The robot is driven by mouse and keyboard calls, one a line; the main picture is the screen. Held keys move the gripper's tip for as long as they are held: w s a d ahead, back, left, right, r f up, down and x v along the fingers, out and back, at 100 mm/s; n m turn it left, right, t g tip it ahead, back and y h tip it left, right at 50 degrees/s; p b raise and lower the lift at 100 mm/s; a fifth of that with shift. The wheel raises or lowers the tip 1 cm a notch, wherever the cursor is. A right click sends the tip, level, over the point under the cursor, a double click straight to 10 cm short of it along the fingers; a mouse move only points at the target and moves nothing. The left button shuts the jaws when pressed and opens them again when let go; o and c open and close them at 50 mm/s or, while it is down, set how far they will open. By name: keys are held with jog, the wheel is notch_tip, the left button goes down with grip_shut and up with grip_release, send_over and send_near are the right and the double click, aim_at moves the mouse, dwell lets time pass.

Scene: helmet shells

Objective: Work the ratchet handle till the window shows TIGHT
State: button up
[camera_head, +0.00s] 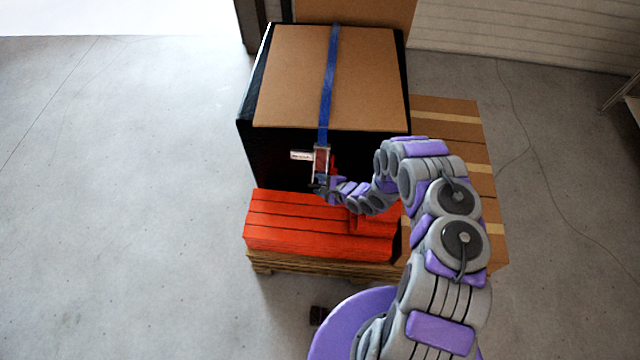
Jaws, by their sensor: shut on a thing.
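A blue strap (327,85) runs over the top of a large black box with a brown cardboard top (285,75) and down its front. The ratchet (321,160) hangs on the strap at the box's front face. A small white window plate (301,155) sticks out to its left; its lettering is too small to read. My gripper (321,187) is at the lower end of the ratchet, shut on the ratchet handle. The jaws and most of the handle are small, dark and partly hidden by my wrist.
Red-orange slatted boards (310,225) lie in front of the black box, on a wooden pallet (320,268). Brown cartons (450,120) stand to the right behind my arm. A small dark block (318,316) lies on the floor near my base. The floor at left is clear.

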jog(key=shift+w+d+r, duration=0.1)
jog(key=shift+w, duration=0.1)
dwell(0.3)
jog(key=shift+s+d+r, duration=0.1)
jog(key=shift+s+d, duration=0.1)
jog(key=v, duration=1.6)
jog(key=shift+s+r+b, duration=0.2)
jog(key=shift+s+b, duration=0.15)
jog(key=shift+b, duration=0.05)
jog(key=shift+d, duration=0.15)
